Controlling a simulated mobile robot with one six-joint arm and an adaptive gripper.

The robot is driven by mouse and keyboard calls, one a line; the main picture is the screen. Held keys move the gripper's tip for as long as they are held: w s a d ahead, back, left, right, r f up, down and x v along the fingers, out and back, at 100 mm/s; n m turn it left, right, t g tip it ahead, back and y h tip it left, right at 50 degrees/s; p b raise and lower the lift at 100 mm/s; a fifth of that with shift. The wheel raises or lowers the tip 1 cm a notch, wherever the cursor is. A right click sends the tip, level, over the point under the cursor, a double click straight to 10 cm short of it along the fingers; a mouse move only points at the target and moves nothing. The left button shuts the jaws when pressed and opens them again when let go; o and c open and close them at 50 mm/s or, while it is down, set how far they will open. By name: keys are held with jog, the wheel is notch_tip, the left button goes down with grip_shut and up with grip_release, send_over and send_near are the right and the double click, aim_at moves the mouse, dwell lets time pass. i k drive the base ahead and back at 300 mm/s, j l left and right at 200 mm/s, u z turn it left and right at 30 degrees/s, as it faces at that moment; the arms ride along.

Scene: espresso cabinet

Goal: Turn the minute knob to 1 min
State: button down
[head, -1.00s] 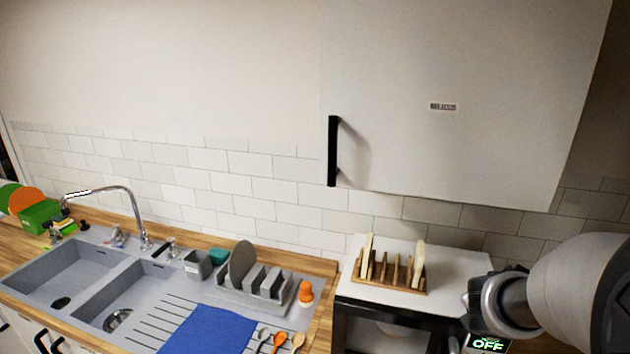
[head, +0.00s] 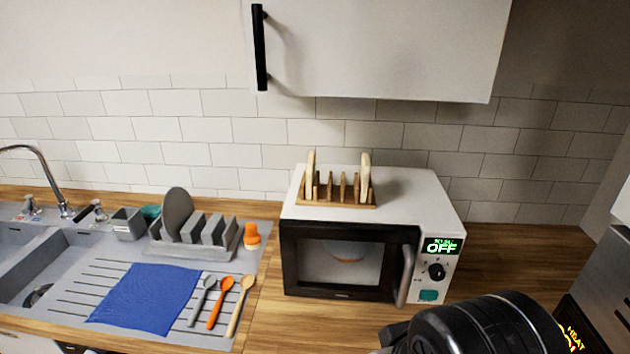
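A white microwave (head: 452,205) with a black-framed door stands on the wooden counter, right of the sink. Its right panel has a green-lit display (head: 442,246) reading "OFF" with small, unclear text above it. Below the display is a round black knob (head: 437,271), and below that a teal button (head: 428,295). The microwave door is shut, with a curved handle (head: 405,274) left of the knob. My arm shows as a dark rounded part at the bottom, below and right of the microwave. My gripper's fingers are not visible. The knob is uncovered.
A wooden rack (head: 340,199) with boards stands on the microwave. Left are a dish rack (head: 190,249), a blue cloth (head: 148,298), several spoons and the sink (head: 62,262). A wall cabinet (head: 380,50) hangs above. A dark appliance (head: 598,300) stands at the right edge. Counter right of the microwave is clear.

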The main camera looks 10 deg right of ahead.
aim_at(436, 272)
jog(key=z, duration=1)
jog(key=i+j, duration=0.1)
jog(key=j, duration=0.4)
jog(key=i+j+z, duration=0.15)
jog(key=j, duration=0.3)
jog(key=i+j, duration=0.1)
jog(key=j, duration=0.4)
jog(key=z, duration=0.05)
